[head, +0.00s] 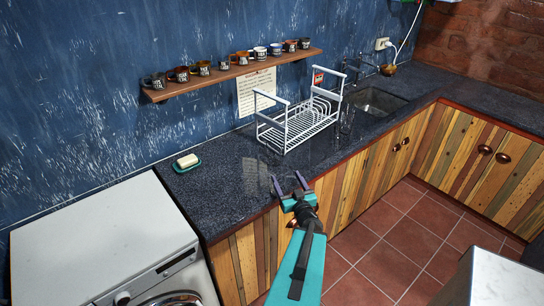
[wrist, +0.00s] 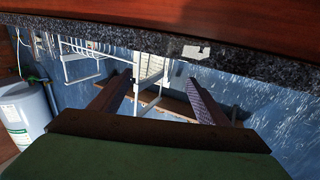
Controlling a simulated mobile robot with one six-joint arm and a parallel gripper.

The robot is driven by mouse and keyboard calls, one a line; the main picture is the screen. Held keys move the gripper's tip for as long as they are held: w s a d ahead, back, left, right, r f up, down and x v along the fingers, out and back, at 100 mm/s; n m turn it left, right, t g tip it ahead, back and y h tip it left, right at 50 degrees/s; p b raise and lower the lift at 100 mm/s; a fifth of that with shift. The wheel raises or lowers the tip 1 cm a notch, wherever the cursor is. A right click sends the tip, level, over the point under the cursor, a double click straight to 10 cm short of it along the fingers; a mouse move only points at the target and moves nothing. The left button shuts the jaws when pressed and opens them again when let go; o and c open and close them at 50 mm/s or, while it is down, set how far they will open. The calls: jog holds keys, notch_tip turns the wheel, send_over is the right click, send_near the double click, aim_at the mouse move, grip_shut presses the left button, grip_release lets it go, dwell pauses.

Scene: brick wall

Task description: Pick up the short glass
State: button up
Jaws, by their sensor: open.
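A faint, clear glass-like shape (head: 254,172) stands on the dark counter (head: 215,205), in front of the dish rack and left of my gripper in the head view. Its outline is hard to make out, and I cannot tell its height well. More clear glassware (head: 346,120) shows faintly at the right end of the rack. My gripper (head: 288,181) is open and empty at the counter's front edge. In the wrist view its two fingers (wrist: 160,84) are spread with nothing held between them. I cannot make out a glass in the wrist view.
A white wire dish rack (head: 297,129) stands behind my gripper. A soap dish (head: 187,162) sits at the counter's left. Several mugs line a wall shelf (head: 235,72). A sink (head: 372,101) lies right. A white washing machine (head: 105,235) stands left.

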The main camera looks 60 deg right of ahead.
aim_at(276, 159)
jog(key=shift+w+d+f+b, duration=0.1)
jog(key=shift+w+d+b, duration=0.1)
jog(key=shift+b, duration=0.2)
jog(key=shift+w+d+f+b, duration=0.15)
jog(key=shift+w+b, duration=0.1)
jog(key=shift+b, duration=0.3)
jog(key=b+x, duration=0.1)
jog(key=b, duration=0.1)
jog(key=shift+w+d+b, duration=0.2)
jog(key=shift+w+b, duration=0.1)
jog(key=shift+b, duration=0.05)
jog(key=b+x, duration=0.2)
jog(key=x, duration=0.1)
jog(key=shift+w, duration=0.1)
jog(key=shift+w+d+b, duration=0.1)
jog(key=shift+b, duration=0.5)
jog(key=b+x, duration=0.1)
jog(key=b, duration=0.6)
jog(key=shift+w+d+b, duration=0.25)
jog(key=shift+w+b, duration=0.1)
jog(key=shift+b, duration=0.05)
jog(key=shift+w+d+b, duration=0.2)
jog(key=shift+d+b, duration=0.05)
jog(key=shift+b, duration=2.1)
jog(key=shift+r, duration=0.25)
jog(key=shift+x, duration=2.6)
